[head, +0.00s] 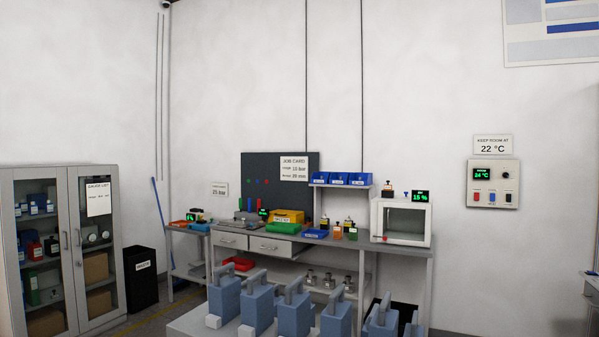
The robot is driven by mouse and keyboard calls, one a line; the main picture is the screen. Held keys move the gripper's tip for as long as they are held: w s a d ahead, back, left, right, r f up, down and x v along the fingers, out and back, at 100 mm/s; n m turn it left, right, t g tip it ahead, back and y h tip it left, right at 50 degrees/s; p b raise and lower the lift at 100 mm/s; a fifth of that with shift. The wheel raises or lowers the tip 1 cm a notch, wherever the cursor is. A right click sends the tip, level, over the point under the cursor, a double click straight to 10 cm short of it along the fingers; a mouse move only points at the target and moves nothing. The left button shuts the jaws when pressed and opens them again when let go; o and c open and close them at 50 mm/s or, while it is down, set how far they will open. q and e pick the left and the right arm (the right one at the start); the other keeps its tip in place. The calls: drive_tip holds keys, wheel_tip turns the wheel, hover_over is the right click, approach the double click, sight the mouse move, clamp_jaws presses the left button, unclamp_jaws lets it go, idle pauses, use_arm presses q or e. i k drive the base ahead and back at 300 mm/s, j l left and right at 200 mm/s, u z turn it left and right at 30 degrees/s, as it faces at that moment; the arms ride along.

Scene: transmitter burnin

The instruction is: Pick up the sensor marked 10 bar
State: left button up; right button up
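No marking of 10 bar is readable on any part in the head view, so I cannot tell which is the named sensor. Small dark-topped fittings (348,222) stand on the workbench (400,246), near its middle. Several metal fittings (328,280) stand on the shelf under the bench. All are too small to read. A job card (294,168) on the dark back panel seems to read 15 bar and 20 mm. Neither of my grippers is in view.
Several blue-grey handled blocks (257,307) stand on a pale surface in front of the bench. A glass-door cabinet (70,245) and black bin (141,279) stand left. A white oven-like box (407,221) sits on the bench's right end. A wall panel (493,184) shows 24 °C.

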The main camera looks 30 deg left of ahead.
sight(309, 279)
drive_tip(key=i+j+u, duration=0.15)
drive_tip(key=j+u, duration=0.3)
drive_tip(key=i+j+u, duration=0.15)
drive_tip(key=j+u, duration=0.3)
drive_tip(key=i+j+u, duration=0.2)
drive_tip(key=u, duration=0.25)
drive_tip(key=i+j+u, duration=0.2)
drive_tip(key=u, duration=0.25)
drive_tip(key=i+u, duration=0.45)
drive_tip(key=i+j+u, duration=0.25)
drive_tip(key=i+u, duration=0.15)
drive_tip(key=i+j+u, duration=0.1)
drive_tip(key=i+u, duration=0.35)
drive_tip(key=i+z, duration=0.45)
drive_tip(key=i, duration=0.15)
drive_tip(key=i+j+z, duration=0.2)
drive_tip(key=i+z, duration=0.2)
drive_tip(key=i, duration=0.15)
drive_tip(key=i+l+z, duration=0.2)
drive_tip(key=z, duration=0.25)
drive_tip(key=i+z, duration=1.1)
drive_tip(key=z, duration=0.2)
